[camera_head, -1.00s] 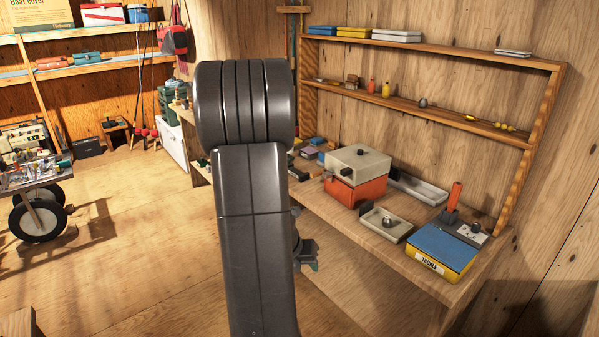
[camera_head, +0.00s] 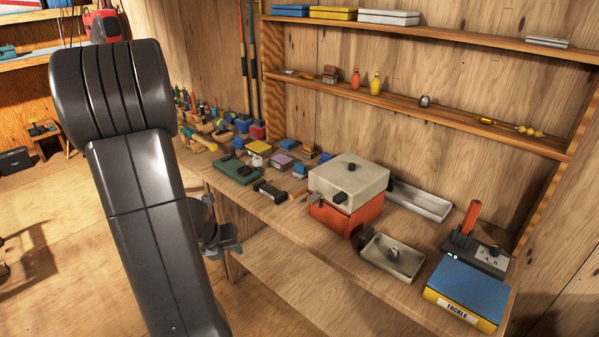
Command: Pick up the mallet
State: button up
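I cannot pick out the mallet with certainty. A small yellow-and-green tool (camera_head: 200,141) lies at the far left end of the workbench, too small to name surely. A short dark block (camera_head: 268,190) lies on the bench left of the orange box, and I cannot tell what it is. My gripper (camera_head: 224,247) shows partly from behind my own arm, beside the bench's front edge. My arm hides much of it, and its fingers cannot be made out. I see nothing held in it.
On the workbench (camera_head: 290,218) stand an orange box with a grey lid (camera_head: 345,190), a metal tray (camera_head: 392,257), a blue-and-yellow tackle box (camera_head: 466,290) and several small boxes and tools. Shelves (camera_head: 430,115) rise behind.

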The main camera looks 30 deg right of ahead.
aim_at(300, 192)
jog(key=i+z, duration=0.1)
jog(key=i, duration=0.75)
jog(key=i+j, duration=0.2)
jog(key=i, duration=0.7)
jog(key=i+z, duration=0.15)
jog(key=z, duration=1.45)
